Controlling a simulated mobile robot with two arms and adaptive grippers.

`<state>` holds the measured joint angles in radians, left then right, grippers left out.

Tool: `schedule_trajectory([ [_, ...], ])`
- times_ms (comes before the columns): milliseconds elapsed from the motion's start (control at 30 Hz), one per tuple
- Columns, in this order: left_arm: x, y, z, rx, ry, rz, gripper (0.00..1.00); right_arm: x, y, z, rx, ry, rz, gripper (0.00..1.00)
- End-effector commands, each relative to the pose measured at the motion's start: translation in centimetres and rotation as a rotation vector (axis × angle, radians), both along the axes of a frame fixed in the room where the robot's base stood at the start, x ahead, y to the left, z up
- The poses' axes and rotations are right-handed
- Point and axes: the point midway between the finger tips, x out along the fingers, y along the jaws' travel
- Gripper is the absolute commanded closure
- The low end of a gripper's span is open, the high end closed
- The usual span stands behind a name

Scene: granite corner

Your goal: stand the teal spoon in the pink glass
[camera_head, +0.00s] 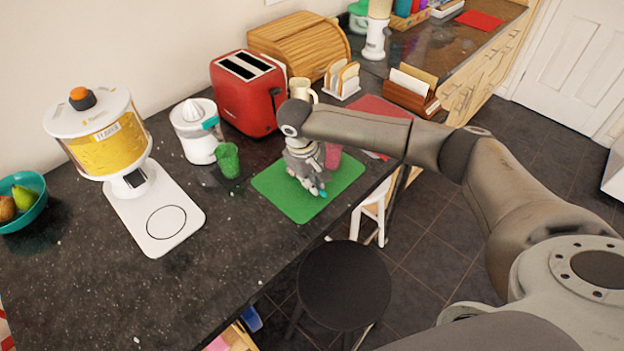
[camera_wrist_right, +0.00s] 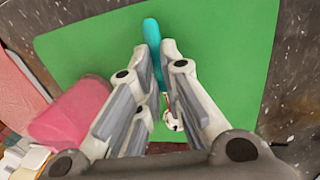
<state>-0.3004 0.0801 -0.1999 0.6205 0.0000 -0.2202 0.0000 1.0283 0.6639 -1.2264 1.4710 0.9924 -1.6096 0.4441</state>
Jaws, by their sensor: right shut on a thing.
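My right gripper (camera_head: 316,188) is above the green mat, pointing down, with its fingers shut on the teal spoon (camera_head: 323,194). In the right wrist view the spoon (camera_wrist_right: 152,38) runs up between the two fingers (camera_wrist_right: 158,75), its rounded teal end sticking out past them. My left gripper is not in view.
The green mat (camera_head: 275,187) lies on the dark counter. A dispenser (camera_head: 130,180) stands further left. The counter front left of the mat is clear.

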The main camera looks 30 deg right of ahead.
Motion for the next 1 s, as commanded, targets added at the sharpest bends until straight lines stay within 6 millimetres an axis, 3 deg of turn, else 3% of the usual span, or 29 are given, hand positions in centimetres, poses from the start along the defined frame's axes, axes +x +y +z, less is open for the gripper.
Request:
schedule_trajectory([
  [400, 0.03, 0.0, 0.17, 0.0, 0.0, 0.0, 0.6, 0.0, 0.05, -0.57, 0.0, -0.001, 0.0, 1.0],
  [433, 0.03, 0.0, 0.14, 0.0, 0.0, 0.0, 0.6, 0.04, 0.03, -0.56, 0.001, -0.002, 0.0, 0.9],
  [600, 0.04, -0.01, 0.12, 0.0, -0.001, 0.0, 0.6, 0.03, 0.03, -0.55, 0.001, -0.002, 0.0, 0.71],
  [1000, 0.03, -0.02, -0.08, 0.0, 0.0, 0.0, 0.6, 0.02, 0.1, 0.0, 0.001, -0.003, 0.002, 0.71],
])
